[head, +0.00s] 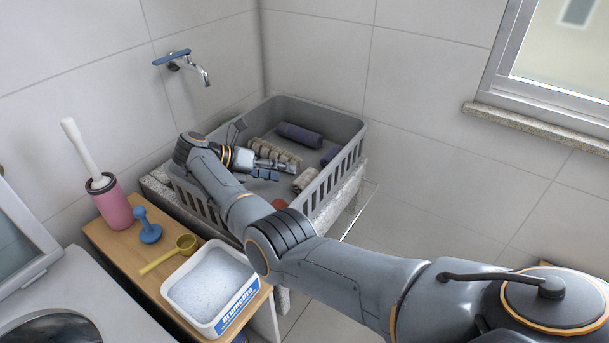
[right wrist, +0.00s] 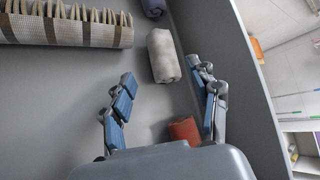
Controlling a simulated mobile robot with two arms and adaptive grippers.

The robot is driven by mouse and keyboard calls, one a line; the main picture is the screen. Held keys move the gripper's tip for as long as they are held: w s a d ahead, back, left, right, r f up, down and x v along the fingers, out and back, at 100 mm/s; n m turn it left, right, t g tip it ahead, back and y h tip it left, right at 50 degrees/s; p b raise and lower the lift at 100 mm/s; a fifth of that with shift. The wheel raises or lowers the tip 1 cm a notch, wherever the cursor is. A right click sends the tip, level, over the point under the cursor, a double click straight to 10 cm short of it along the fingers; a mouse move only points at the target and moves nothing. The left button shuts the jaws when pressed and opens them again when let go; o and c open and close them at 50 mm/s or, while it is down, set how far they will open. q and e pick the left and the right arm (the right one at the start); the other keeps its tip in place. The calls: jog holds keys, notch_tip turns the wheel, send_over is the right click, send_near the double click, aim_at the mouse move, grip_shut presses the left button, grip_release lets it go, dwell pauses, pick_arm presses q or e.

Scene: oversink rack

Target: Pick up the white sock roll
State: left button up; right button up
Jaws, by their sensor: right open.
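The white sock roll (head: 306,180) lies on the floor of the grey crate, near its right wall. In the right wrist view the roll (right wrist: 163,55) is off-white and lies just beyond the fingertips, roughly in line with the gap between them. My right gripper (head: 268,169) is inside the crate, to the left of the roll. My left gripper is not in view.
The grey crate (head: 338,118) has slatted walls. It also holds a red roll (right wrist: 184,130), dark purple rolls (head: 299,135) and a beige ribbed bundle (right wrist: 68,28). A wooden stand (head: 108,237) with a white tub (head: 213,327) is at the front left.

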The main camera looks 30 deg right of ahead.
aim_at(301, 173)
jog(key=d, duration=0.1)
jog(key=d+f+p, duration=0.1)
jog(key=d, duration=0.1)
jog(key=shift+s, duration=0.2)
jog(key=p+x, duration=0.2)
jog(key=x, duration=0.1)
jog(key=shift+w+d+f, duration=0.1)
jog(key=shift+d+f, duration=0.05)
jog(key=shift+d, duration=0.1)
jog(key=shift+d+f, duration=0.15)
jog(key=shift+f, duration=0.1)
jog(key=c, duration=0.5)
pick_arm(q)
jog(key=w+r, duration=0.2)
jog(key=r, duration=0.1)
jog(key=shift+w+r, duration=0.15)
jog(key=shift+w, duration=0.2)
pick_arm(e)
jog(key=shift+s, duration=0.2)
jog(key=shift+c, duration=0.6)
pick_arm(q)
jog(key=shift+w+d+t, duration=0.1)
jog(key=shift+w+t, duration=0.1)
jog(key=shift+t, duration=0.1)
pick_arm(e)
jog(key=shift+c, duration=0.2)
